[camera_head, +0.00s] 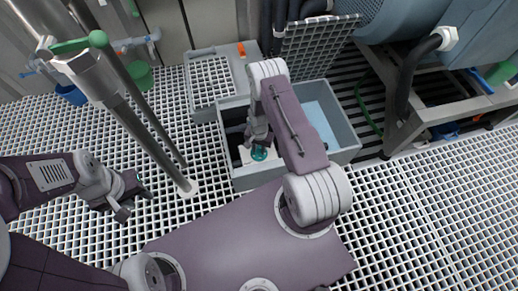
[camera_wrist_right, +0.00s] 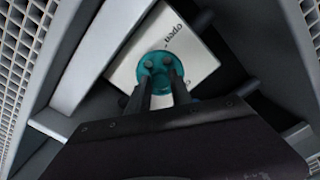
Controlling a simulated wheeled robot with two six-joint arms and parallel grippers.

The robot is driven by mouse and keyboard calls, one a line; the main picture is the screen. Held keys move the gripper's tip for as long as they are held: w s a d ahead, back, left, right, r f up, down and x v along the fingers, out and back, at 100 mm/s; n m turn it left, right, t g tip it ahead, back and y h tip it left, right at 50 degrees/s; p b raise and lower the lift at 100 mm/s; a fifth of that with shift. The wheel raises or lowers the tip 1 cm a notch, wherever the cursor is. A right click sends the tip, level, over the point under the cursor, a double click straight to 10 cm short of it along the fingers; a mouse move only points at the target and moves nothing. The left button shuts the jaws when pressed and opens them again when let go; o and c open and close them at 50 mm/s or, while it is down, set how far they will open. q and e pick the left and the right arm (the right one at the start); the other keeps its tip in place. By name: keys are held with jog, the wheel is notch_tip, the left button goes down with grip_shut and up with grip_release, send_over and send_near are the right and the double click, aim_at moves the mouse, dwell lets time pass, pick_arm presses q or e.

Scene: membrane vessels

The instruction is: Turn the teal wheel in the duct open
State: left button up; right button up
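The teal wheel (camera_head: 259,153) is low inside the open grey duct (camera_head: 352,153), on a pale plate. In the right wrist view the teal wheel (camera_wrist_right: 158,63) shows round knobs, and the white plate (camera_wrist_right: 195,62) behind it bears the word "open". My right gripper (camera_head: 256,138) reaches down into the duct at the wheel. In its wrist view, the right gripper's two dark fingers (camera_wrist_right: 160,80) overlap the wheel's near side, with a gap between them; contact is unclear. My left gripper (camera_head: 133,201) is open and empty above the grating, left of the duct.
A raised grating lid (camera_head: 318,45) stands behind the duct. A metal pole (camera_head: 150,140) rises between my left gripper and the duct. A blue machine on a grey frame (camera_head: 420,115) stands at right. Blue (camera_head: 71,95) and green (camera_head: 140,76) buckets sit at back left.

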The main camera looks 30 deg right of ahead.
jog(key=shift+n, duration=0.3)
grip_shut()
jog(key=shift+r+n+p, duration=0.1)
jog(key=shift+n+p, duration=0.55)
jog(key=shift+n, duration=0.35)
jog(key=n+p, duration=0.1)
jog(key=n, duration=0.2)
jog(key=shift+n, duration=0.4)
jog(key=n+p, duration=0.1)
jog(key=n, duration=0.2)
jog(key=shift+n, duration=0.3)
jog(key=n, duration=0.3)
jog(key=shift+n, duration=0.3)
jog(key=n+p, duration=0.1)
jog(key=n, duration=0.9)
jog(key=shift+n, duration=0.3)
